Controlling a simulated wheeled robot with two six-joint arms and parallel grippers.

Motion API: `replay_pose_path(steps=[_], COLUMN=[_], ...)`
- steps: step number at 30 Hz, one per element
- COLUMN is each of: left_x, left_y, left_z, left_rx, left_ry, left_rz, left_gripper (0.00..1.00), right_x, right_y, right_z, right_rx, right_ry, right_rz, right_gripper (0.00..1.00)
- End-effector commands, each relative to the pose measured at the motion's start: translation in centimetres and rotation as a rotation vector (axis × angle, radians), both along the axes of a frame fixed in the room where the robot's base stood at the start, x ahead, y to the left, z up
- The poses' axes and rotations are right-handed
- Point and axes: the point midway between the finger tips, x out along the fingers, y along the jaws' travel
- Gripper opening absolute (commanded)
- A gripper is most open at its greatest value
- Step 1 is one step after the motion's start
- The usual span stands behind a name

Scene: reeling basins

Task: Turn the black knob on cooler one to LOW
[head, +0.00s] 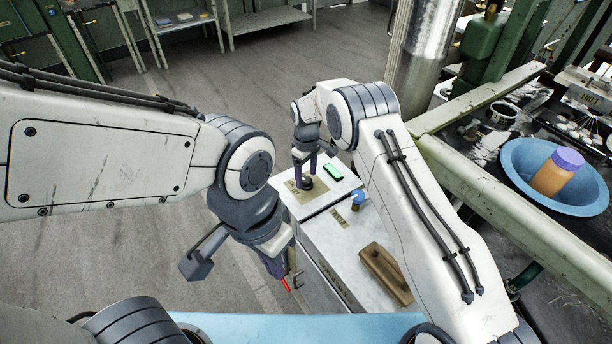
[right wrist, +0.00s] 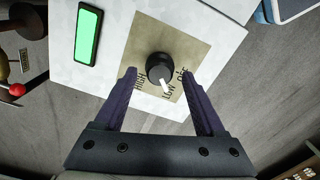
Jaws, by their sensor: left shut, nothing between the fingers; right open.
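The black knob (head: 307,184) sits on a tan plate on top of the white cooler, at the cooler's far end. In the right wrist view the knob (right wrist: 159,65) shows a white pointer aimed at the LOW mark, with HIGH to the left and OFF to the right. My right gripper (head: 304,168) is open above the plate. In the right wrist view its fingers (right wrist: 160,78) stand apart on either side of the knob's near side, with gaps. My left gripper (head: 276,268) is shut and empty, low beside the cooler's left side.
A lit green display (head: 333,172) is beside the knob. A blue-topped tap (head: 357,199) and a brown wooden block (head: 386,272) are on the nearer white top (head: 345,246). A blue basin (head: 520,165) with an orange jar stands right, behind a green rail. Floor at left is clear.

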Motion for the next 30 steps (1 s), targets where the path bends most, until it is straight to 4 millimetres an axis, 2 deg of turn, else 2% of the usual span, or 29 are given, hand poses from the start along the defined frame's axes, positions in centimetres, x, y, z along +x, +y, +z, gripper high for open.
replay_pose_path(steps=[9, 15, 19, 30], left_x=[0.0, 0.0, 0.0, 0.0], left_y=[0.0, 0.0, 0.0, 0.0], left_z=[0.0, 0.0, 0.0, 0.0], left_rx=[0.000, 0.000, 0.000, 0.000], left_ry=[0.000, 0.000, 0.000, 0.000], left_rz=[0.000, 0.000, 0.000, 0.000], left_gripper=[0.00, 0.00, 0.00, 0.00], right_x=[0.1, 0.1, 0.0, 0.0], right_y=[0.1, 0.1, 0.1, 0.1], right_z=[6.2, 9.0, 9.7, 9.8], right_rx=[0.002, 0.001, 0.001, 0.000], right_ry=[-0.005, -0.003, -0.002, -0.001], right_rz=[0.000, 0.000, 0.000, 0.000], right_gripper=[0.72, 0.72, 0.72, 0.72])
